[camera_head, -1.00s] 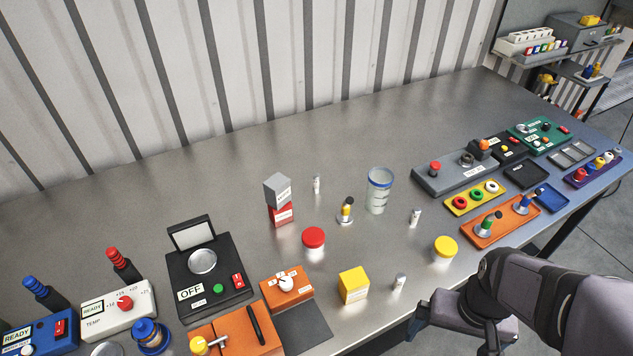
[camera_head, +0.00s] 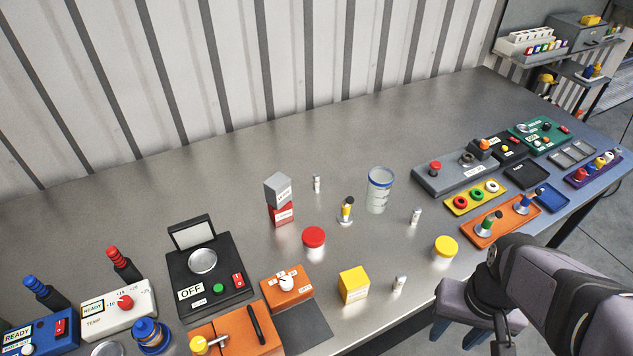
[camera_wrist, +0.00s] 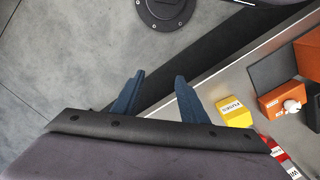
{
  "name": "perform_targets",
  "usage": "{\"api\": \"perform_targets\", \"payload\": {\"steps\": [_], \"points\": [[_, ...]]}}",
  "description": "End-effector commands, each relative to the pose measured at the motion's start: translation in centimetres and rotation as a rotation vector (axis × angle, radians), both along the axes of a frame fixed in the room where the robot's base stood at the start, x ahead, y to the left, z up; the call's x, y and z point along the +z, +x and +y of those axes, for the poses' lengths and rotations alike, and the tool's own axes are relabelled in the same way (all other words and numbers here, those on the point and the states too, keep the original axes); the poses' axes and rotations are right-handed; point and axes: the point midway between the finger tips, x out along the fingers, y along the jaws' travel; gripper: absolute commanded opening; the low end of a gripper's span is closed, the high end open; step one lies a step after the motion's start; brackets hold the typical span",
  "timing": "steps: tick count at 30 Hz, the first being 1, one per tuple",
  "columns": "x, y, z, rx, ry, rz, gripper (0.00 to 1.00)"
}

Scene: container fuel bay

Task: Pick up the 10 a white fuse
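Several small white cylinders that look like fuses stand upright on the metal bench in the head view: one at the back (camera_head: 317,183), one at middle right (camera_head: 415,217) and one near the front edge (camera_head: 399,283). Their markings are too small to read, so I cannot tell which is 10 A. My gripper (camera_wrist: 160,77) shows two blue fingers spread apart with nothing between them in the wrist view. In the head view it is at lower right, past the bench's front edge, apart from all the fuses. No fuse is clear in the wrist view.
A yellow box (camera_head: 353,285) stands left of the front fuse; a yellow-lidded jar (camera_head: 445,248) is to its right. A red-lidded jar (camera_head: 314,240), glass beaker (camera_head: 380,192) and stacked grey and red boxes (camera_head: 279,200) stand mid-bench. An orange panel (camera_head: 500,222) lies right.

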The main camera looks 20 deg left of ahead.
Motion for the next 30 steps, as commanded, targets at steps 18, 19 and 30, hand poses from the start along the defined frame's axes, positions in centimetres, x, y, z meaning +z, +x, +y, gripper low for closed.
{"api": "perform_targets", "payload": {"steps": [18,19,30], "points": [[1.6,14.3,12.2,0.244,0.221,-0.352,0.39],[1.7,15.6,13.5,0.263,0.238,-0.39,0.39],[3.1,29.5,30.0,0.388,0.31,-0.876,0.39]]}}
